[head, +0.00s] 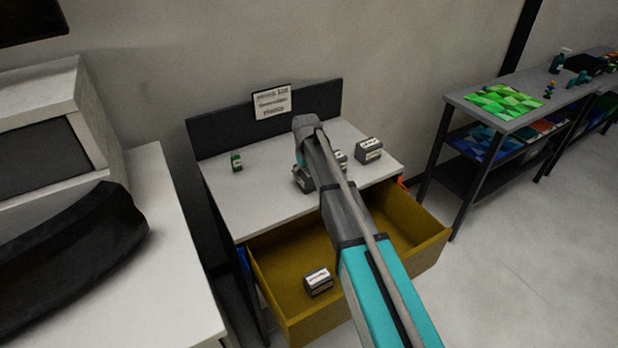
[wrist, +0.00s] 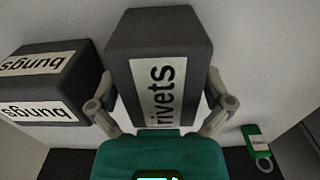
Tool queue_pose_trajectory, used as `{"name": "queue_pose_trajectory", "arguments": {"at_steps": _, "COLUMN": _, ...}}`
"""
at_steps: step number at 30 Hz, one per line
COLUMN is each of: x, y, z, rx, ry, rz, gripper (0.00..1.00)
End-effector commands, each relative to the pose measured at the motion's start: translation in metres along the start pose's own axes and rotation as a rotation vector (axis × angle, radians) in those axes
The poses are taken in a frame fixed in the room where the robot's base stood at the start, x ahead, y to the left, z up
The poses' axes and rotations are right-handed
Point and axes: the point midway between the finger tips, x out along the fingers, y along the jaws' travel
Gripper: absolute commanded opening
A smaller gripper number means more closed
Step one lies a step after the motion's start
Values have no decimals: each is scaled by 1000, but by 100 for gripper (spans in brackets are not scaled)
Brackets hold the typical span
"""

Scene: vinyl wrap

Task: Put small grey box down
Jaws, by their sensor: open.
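A small grey box labelled "rivets" (wrist: 135,65) is between the fingers of my gripper (wrist: 158,103) in the wrist view. The fingers are open, one on each side of the box. Its underside is hidden, so contact with the white tabletop (head: 262,202) cannot be confirmed. A second grey box labelled "bungs" (wrist: 62,70) is close beside the left finger. In the head view my gripper (head: 304,180) is low over the worktable, partly hidden by my arm.
A grey box (head: 369,149) stands on the right of the tabletop. The yellow drawer (head: 285,262) is open below, with another grey box (head: 318,281) inside. A sign (head: 271,102) is behind.

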Motion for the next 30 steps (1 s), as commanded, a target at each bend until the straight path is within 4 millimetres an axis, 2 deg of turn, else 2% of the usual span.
{"name": "queue_pose_trajectory", "arguments": {"at_steps": 2, "x": 0, "y": 0, "z": 0, "rx": 0, "ry": 0, "rz": 0, "gripper": 96}}
{"name": "queue_pose_trajectory", "arguments": {"at_steps": 13, "x": 0, "y": 0, "z": 0, "rx": 0, "ry": 0, "rz": 0, "gripper": 28}}
{"name": "queue_pose_trajectory", "arguments": {"at_steps": 15, "x": 0, "y": 0, "z": 0, "rx": 0, "ry": 0, "rz": 0, "gripper": 25}}
{"name": "queue_pose_trajectory", "arguments": {"at_steps": 30, "x": -9, "y": 1, "z": 0, "rx": 1, "ry": 0, "rz": 0, "gripper": 25}}
